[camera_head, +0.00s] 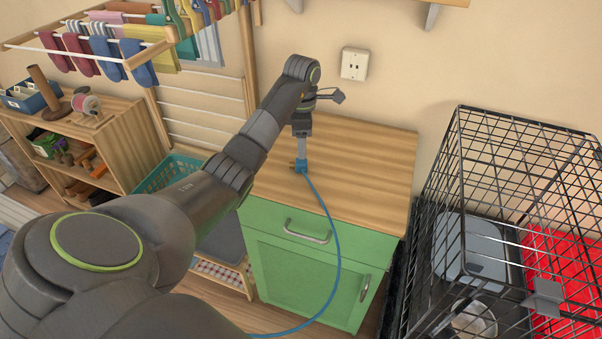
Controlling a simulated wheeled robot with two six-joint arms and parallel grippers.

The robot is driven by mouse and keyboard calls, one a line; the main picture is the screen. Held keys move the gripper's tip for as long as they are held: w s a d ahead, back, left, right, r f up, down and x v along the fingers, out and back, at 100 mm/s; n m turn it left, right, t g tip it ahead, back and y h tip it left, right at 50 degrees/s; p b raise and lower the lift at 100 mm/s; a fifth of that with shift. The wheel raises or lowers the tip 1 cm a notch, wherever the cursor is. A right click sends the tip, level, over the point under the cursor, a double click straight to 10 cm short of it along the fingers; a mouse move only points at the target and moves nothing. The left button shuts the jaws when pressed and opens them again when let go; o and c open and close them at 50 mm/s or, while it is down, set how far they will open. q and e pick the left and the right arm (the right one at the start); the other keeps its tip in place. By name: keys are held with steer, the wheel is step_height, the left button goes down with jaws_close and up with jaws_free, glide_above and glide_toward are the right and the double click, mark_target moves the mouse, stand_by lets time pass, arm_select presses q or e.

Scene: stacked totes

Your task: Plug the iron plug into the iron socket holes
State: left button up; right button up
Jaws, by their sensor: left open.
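The wall socket (354,64) is a white plate with dark holes, on the beige wall above the cabinet. The blue plug (301,167) with small brass-coloured parts is at the cabinet's wooden top, and a blue cord runs from it over the front edge. My left gripper (301,160) points down right at the plug, below and left of the socket. Its jaws are open, and the fingertips are too small to tell whether they touch the plug. The iron itself cannot be made out. My right gripper does not show.
The green cabinet's wooden top (370,165) is otherwise clear. A black wire cage (480,190) stands close at the right. A drying rack with socks (75,50), a teal basket (170,175) and a wooden shelf (120,125) are at the left. The blue cord (338,250) hangs before the cabinet.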

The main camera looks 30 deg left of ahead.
mark_target(298, 165)
arm_select(q)
steer(key=shift+f+b, duration=0.45)
steer(key=shift+f, duration=0.45)
step_height(298, 165, down, 4)
steer(key=shift+s+a+f+p, duration=0.1)
steer(key=shift+f+p, duration=0.05)
steer(key=shift+p, duration=0.8)
steer(key=shift+f, duration=0.4)
steer(key=shift+c, duration=0.3)
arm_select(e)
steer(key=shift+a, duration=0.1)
arm_select(q)
steer(key=c, duration=1)
